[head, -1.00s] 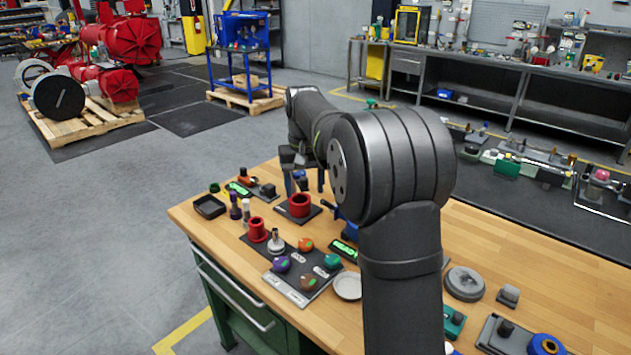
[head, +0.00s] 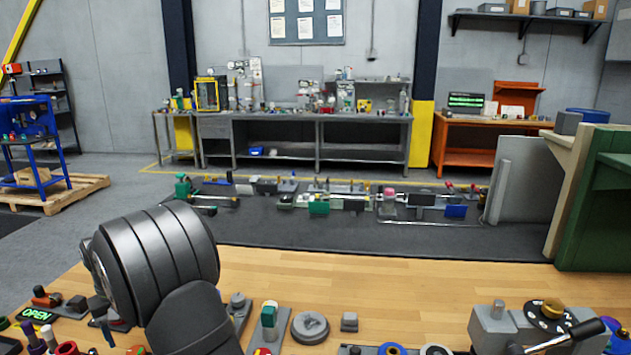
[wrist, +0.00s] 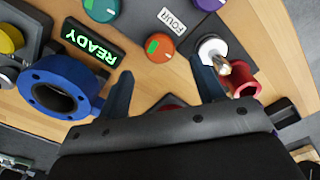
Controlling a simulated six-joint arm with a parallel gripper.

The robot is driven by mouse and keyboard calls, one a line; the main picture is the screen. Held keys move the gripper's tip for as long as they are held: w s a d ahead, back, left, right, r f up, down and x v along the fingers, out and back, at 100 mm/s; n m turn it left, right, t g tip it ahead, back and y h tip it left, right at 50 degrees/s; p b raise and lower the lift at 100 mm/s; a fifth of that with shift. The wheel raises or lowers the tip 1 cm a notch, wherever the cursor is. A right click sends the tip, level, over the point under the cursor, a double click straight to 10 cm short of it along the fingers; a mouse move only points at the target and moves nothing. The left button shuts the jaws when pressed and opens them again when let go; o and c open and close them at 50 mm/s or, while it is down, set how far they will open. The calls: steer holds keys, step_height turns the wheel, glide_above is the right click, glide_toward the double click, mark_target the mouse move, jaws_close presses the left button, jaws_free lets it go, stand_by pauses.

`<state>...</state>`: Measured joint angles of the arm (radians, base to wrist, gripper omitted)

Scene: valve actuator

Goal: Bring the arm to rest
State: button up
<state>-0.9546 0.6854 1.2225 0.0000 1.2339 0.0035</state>
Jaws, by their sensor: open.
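My gripper (wrist: 165,90) is open in the wrist view, with its two dark fingers apart and nothing between their tips. Its fingers hang over the wooden bench beside a dark plate with coloured knobs. In the head view my dark arm stands at the lower left and bends toward the left part of the bench. Its shoulder or elbow hides most of my gripper there. The wooden bench top (head: 400,300) spans the lower part of the head view.
In the wrist view, a blue flanged ring (wrist: 62,87) and a lit READY sign (wrist: 93,42) are left of the fingers. An orange knob (wrist: 159,47) lies ahead. A red cylinder (wrist: 240,80) is close right. A grey valve unit (head: 530,325) stands at the bench's right.

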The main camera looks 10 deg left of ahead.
step_height(320, 180, down, 6)
steer(key=shift+f, duration=0.1)
stand_by(0.4)
step_height(320, 180, up, 17)
step_height(320, 180, down, 17)
steer(key=shift+f, duration=0.1)
steer(key=n, duration=0.5)
steer(key=shift+r+n, duration=0.2)
steer(key=shift+n, duration=0.2)
step_height(320, 180, up, 16)
stand_by(0.6)
steer(key=shift+r, duration=0.1)
